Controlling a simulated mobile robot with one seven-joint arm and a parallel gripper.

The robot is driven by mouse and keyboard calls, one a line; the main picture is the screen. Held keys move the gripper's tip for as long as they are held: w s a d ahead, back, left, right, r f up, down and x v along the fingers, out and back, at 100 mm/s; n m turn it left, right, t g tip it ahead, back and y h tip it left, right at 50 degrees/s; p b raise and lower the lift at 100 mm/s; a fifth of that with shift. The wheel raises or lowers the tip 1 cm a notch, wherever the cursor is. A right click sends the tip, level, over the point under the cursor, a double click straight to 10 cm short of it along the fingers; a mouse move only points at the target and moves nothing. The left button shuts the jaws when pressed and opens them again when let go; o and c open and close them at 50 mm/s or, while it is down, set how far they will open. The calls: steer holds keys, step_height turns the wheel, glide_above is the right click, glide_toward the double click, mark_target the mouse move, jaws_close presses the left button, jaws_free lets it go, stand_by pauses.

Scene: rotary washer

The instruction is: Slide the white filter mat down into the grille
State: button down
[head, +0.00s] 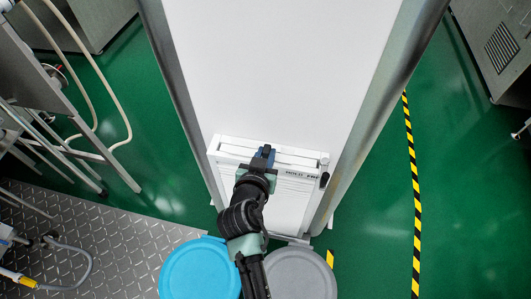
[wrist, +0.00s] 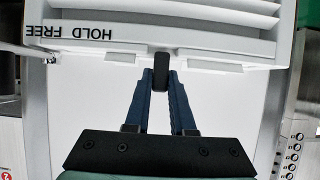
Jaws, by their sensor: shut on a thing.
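The white grille (head: 288,200) stands low against a tall white panel, with a slotted top face. Its louvres (wrist: 200,15) fill the upper part of the wrist view. The letters HOLD FREE (wrist: 70,32) are on its front, near a dark latch (head: 324,180) at its right end. My gripper (head: 265,153) is over the middle of the grille's top. In the wrist view, its blue fingers (wrist: 161,78) are shut on a dark upright tab (wrist: 161,66) at the grille's top edge. I cannot make out the white filter mat apart from the white grille, nor whether the tab belongs to it.
A tall white panel (head: 282,70) between metal posts rises behind the grille. A blue round lid (head: 200,270) and a grey one (head: 300,274) lie below my arm's sides. Steel equipment stands at left and right.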

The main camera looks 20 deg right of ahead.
steer(key=shift+f, duration=0.15)
steer(key=c, duration=0.7)
jaws_free()
steer(key=shift+a, duration=0.1)
steer(key=p+v, duration=0.1)
steer(key=v, duration=1.2)
